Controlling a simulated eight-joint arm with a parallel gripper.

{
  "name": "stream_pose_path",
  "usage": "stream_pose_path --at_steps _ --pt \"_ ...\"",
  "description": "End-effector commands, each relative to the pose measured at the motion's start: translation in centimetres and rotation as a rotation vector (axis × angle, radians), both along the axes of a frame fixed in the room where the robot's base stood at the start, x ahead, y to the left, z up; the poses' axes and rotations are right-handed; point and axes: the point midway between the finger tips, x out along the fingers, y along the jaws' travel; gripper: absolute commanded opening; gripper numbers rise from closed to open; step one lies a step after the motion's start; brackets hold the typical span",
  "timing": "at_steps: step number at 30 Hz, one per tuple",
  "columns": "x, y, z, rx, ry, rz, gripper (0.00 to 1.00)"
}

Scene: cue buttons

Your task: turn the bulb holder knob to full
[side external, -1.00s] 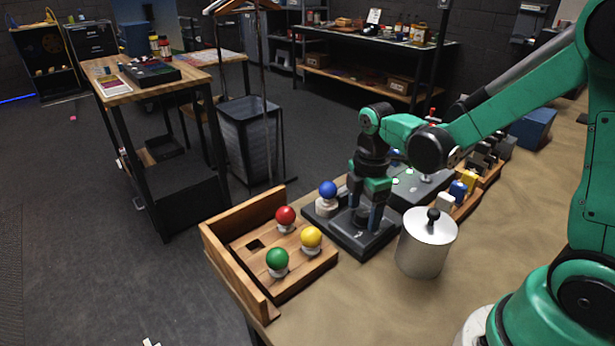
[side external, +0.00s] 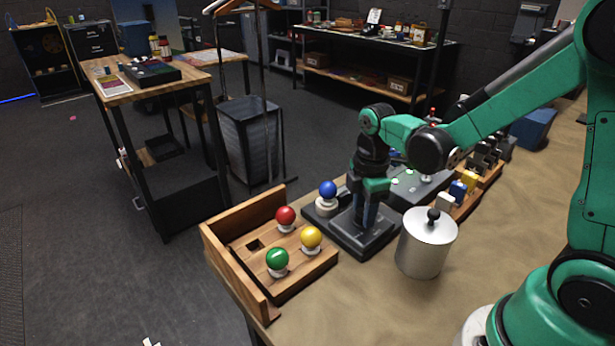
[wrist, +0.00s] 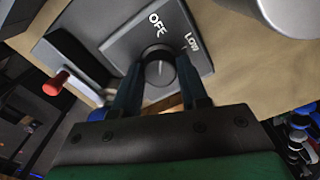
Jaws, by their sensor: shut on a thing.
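The bulb holder is a dark base (side external: 350,247) with a blue bulb (side external: 328,189) in a white socket at its left end. In the wrist view its grey panel (wrist: 125,45) bears the words OFF and LOW and a round dark knob (wrist: 158,68) with a pointer line. My gripper (side external: 366,225) points down over the base. In the wrist view my gripper (wrist: 159,75) has one finger on each side of the knob and is shut on it. The fingers hide the knob in the side view. Any full mark is not visible.
A wooden tray (side external: 238,283) with red, yellow and green bulbs lies to the left. A metal canister (side external: 427,245) with a black-knobbed lid stands close to the right. Bare table lies in front of the canister.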

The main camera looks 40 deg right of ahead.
Motion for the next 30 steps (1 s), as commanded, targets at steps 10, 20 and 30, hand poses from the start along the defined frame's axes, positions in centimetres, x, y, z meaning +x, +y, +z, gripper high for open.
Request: stream_pose_path --at_steps 10,20,30 --pt "-0.01 0.01 0.03 0.001 0.002 -0.290 0.00" --pt "-0.01 0.02 0.04 0.001 0.001 -0.604 0.00" --pt "-0.01 0.03 0.04 0.001 0.000 -0.926 0.00"
